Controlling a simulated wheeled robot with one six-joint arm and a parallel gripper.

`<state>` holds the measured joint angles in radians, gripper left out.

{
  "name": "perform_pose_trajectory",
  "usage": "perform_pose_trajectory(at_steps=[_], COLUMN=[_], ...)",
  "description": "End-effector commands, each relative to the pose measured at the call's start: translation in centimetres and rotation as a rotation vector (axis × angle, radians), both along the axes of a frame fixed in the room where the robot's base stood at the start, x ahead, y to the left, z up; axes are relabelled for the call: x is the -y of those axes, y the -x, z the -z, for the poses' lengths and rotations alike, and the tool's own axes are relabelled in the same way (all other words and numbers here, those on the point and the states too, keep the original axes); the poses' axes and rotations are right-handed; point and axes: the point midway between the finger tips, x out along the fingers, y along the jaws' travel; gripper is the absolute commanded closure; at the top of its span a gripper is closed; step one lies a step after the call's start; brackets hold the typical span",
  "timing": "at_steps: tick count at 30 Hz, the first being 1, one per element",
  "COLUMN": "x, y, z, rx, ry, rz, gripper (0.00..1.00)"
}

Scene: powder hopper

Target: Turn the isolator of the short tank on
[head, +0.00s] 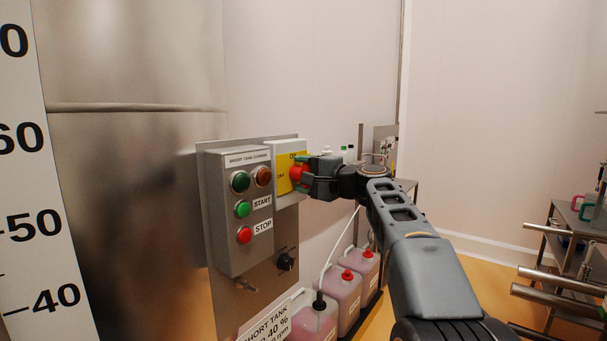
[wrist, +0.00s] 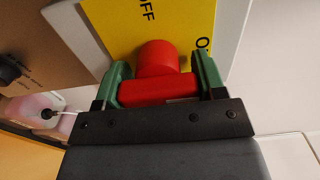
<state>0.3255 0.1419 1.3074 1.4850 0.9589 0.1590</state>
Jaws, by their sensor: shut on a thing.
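The short tank's isolator is a grey box with a yellow plate (head: 284,172) marked ON and OFF, and a red handle. In the head view my gripper (head: 304,177) reaches it from the right and partly hides the red handle (head: 297,178). In the wrist view the yellow plate (wrist: 185,25) and the red handle (wrist: 157,75) show close up. The green fingers of my gripper (wrist: 160,85) stand on both sides of the handle's bar and are shut on it. Which mark the handle points to is hard to tell.
Left of the isolator is the SHORT TANK STIRRER box (head: 240,210) with START and STOP buttons. A black knob (head: 287,261) sits below. Canisters (head: 348,290) with red caps stand on the floor under the panel. A rack with metal pipes (head: 565,280) is at the right.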

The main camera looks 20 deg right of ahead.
Motion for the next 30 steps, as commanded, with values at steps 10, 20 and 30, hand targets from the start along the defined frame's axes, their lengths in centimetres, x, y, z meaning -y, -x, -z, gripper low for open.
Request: perform_pose_trajectory(at_steps=[10,20,30], x=[-0.01,-0.01,0.41], y=[-0.02,-0.01,0.48], z=[0.07,0.04,0.1], rx=[-0.006,-0.004,-0.002], ry=[-0.006,-0.005,-0.004], rz=[-0.001,0.0,0.002], gripper=[0.6,0.11,0.11])
